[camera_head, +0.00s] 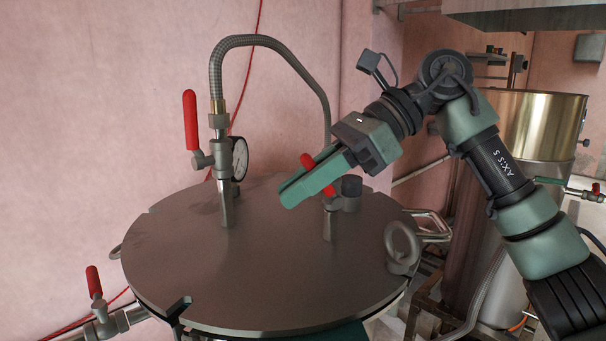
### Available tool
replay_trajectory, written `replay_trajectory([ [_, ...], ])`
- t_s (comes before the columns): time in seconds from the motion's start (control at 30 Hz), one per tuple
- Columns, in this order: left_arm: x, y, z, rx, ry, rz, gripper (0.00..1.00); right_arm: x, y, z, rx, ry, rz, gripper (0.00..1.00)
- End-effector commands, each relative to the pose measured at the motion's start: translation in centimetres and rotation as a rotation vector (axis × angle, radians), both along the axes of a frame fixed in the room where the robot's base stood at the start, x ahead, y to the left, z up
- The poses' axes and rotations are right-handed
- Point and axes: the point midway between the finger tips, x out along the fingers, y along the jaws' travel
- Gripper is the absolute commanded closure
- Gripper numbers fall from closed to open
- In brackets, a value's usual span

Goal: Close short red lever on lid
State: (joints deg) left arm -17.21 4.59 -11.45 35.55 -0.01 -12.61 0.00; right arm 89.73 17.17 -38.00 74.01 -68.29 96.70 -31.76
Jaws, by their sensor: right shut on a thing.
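The round metal lid (270,280) fills the middle of the view. The short red lever (307,160) is on a small valve (330,222) at the lid's right rear. My right gripper (305,189) comes in from the right with its green fingers shut around the lever. The lever's red tip shows above the fingers and a bit of red shows below them; its middle is hidden. The lever looks tilted, leaning up to the left. My left gripper is not in view.
A taller red lever (190,120) stands on a valve left of the lever, with a pressure gauge (239,158) and a curved metal hose (290,58). A ring (402,243) rises at the lid's right edge. Another red-handled valve (94,283) is lower left. A large metal vessel (535,125) stands right.

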Motion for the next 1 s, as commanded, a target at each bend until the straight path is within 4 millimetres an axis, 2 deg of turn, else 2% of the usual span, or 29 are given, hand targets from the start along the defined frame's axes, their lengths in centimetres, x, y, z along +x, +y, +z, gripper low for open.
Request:
replay_trajectory([
  [0.37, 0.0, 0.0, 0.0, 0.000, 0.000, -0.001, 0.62, -0.1, 0.1, -0.2, -0.007, 0.000, 0.002, 1.00],
  [0.4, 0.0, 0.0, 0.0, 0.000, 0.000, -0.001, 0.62, -0.1, 0.1, -0.2, -0.007, 0.000, 0.002, 0.81],
  [0.43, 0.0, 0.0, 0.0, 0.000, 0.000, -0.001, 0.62, -0.1, 0.1, -0.2, -0.007, 0.000, 0.002, 0.77],
  [0.77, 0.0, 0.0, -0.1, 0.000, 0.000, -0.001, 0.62, 0.0, -0.1, 0.0, -0.006, -0.001, 0.001, 0.77],
  [1.0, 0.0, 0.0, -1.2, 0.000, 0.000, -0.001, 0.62, 0.6, -2.7, 1.8, -0.006, -0.001, -0.002, 0.77],
])
